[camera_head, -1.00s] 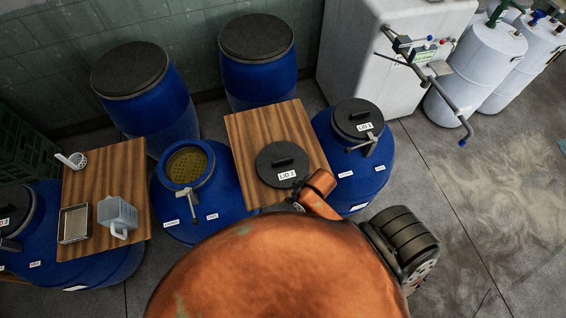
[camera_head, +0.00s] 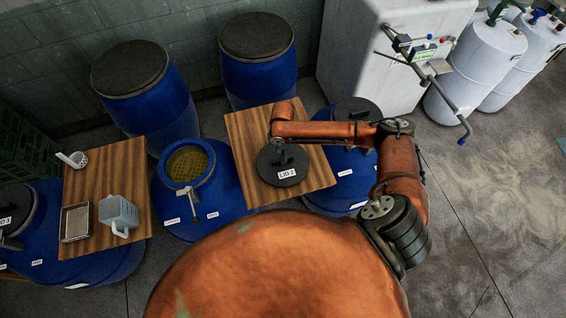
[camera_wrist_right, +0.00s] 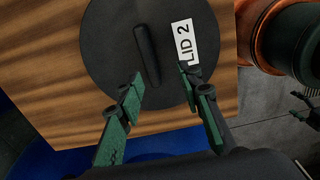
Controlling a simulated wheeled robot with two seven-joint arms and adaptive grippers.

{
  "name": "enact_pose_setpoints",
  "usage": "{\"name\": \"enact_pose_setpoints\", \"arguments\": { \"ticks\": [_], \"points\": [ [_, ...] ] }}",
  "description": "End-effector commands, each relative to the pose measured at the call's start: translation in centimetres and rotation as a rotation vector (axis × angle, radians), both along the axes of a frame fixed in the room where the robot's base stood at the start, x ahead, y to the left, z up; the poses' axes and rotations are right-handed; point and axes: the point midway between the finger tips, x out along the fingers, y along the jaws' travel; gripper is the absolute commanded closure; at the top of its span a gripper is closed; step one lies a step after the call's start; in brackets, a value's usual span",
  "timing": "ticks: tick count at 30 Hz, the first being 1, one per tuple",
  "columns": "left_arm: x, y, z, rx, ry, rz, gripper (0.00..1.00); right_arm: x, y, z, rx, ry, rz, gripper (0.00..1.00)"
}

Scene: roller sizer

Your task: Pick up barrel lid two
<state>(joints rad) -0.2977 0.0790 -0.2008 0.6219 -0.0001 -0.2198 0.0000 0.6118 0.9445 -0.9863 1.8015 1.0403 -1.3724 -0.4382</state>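Barrel lid two (camera_head: 268,175) is a round black disc with a raised bar handle and a white "LID 2" label. It lies flat on a wooden board (camera_head: 318,176) in the head view. In the right wrist view the lid (camera_wrist_right: 105,50) fills the upper middle, and its handle (camera_wrist_right: 146,55) runs nearly upright in the picture. My right gripper (camera_wrist_right: 159,78) is open and empty over the lid. The near end of the handle shows between its fingertips, closer to the left one. In the head view my right arm partly hides the lid's top. My left gripper is not in view.
An open blue barrel (camera_head: 200,215) stands left of the board. Another blue barrel (camera_head: 345,185) with a black lid (camera_head: 352,107) stands right, partly behind my arm. A second board (camera_head: 100,180) holds a jug (camera_head: 118,213), a tray (camera_head: 75,222) and a strainer (camera_head: 77,159).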

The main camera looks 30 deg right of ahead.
Motion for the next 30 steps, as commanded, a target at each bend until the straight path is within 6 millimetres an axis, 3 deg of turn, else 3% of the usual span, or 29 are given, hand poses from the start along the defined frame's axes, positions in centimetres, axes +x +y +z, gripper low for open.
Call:
{"name": "enact_pose_setpoints", "arguments": {
  "ticks": [5, 21, 30],
  "points": [
    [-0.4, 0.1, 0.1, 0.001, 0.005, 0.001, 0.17, 0.6, -1.5, 0.0, -0.021, 0.011, 0.001, 0.67],
    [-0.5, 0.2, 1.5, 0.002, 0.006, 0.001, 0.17, 1.2, -1.4, -6.4, -0.019, 0.01, 0.001, 0.67],
    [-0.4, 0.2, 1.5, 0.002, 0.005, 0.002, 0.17, 1.2, -1.5, -7.1, -0.019, 0.009, 0.002, 0.67]
  ]
}}
